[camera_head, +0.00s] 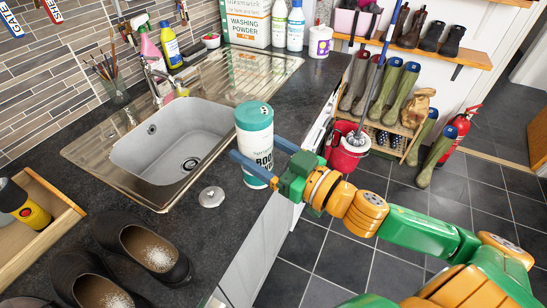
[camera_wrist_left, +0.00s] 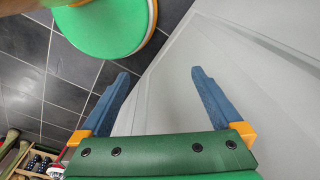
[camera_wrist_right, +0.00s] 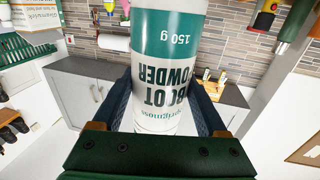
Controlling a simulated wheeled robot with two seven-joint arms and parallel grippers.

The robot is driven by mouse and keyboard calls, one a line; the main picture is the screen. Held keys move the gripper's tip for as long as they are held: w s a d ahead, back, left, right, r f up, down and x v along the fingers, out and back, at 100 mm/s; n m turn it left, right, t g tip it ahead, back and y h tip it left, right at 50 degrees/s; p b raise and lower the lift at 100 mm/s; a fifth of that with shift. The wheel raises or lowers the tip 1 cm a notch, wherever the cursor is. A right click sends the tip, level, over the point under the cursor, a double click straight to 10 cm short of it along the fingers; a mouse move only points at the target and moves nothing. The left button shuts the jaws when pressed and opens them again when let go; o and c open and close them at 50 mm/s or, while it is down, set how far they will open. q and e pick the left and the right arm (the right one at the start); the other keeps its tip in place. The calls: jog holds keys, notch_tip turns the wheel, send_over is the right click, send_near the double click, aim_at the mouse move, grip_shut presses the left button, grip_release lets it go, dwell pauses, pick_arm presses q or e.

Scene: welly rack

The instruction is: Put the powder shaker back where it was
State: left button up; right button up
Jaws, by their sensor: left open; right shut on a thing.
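The powder shaker (camera_head: 254,140) is a white and teal cylinder labelled boot powder, with a teal perforated top. It is upright at the counter's front edge, right of the sink; I cannot tell whether its base touches the counter. My right gripper (camera_head: 254,166) is shut on it, one finger on each side. In the right wrist view the shaker (camera_wrist_right: 166,75) fills the space between the fingers (camera_wrist_right: 168,103). My left gripper (camera_wrist_left: 157,84) is open and empty, facing a pale cabinet front; it is not visible in the head view.
A round metal lid (camera_head: 211,197) lies on the counter near the shaker. Dark shoes (camera_head: 152,250) with white powder inside stand at the front left. A wooden tray (camera_head: 62,203) holds a torch (camera_head: 30,212). The sink (camera_head: 178,150) is left of the shaker. A red bucket (camera_head: 347,155) stands on the floor.

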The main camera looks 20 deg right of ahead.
jog(key=shift+w+d+f+b, duration=0.2)
jog(key=shift+w+f+b, duration=0.35)
jog(key=shift+w, duration=0.35)
jog(key=w+f, duration=0.3)
jog(key=w, duration=0.1)
jog(key=w+d+f, duration=0.1)
jog(key=w+f, duration=0.7)
jog(key=shift+d+f, duration=0.2)
jog(key=shift+f, duration=0.3)
